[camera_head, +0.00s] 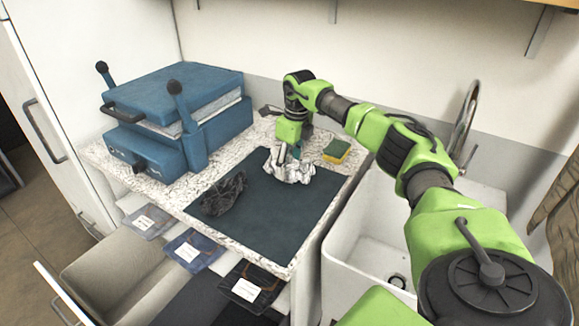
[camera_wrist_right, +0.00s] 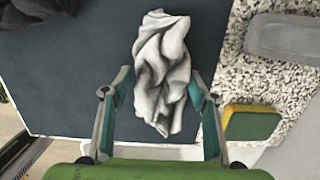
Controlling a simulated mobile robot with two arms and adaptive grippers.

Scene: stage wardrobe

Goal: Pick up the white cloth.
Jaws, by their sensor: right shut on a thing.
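The white cloth (camera_head: 291,168) lies crumpled on the dark mat (camera_head: 277,214) on the counter. In the right wrist view the cloth (camera_wrist_right: 163,75) stands between the two fingers of my right gripper (camera_wrist_right: 160,88). My right gripper (camera_head: 290,153) reaches down onto the cloth from above and is shut on it. The cloth appears to be still at the mat; I cannot tell whether any of it is lifted. The fingertips are partly hidden by the cloth in the head view. My left gripper is not in view.
A dark crumpled cloth (camera_head: 224,194) lies on the mat to the left. A yellow and green sponge (camera_head: 337,150) lies to the right of the white cloth. A blue press (camera_head: 178,113) stands at the left. A white sink (camera_head: 367,235) is at the right.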

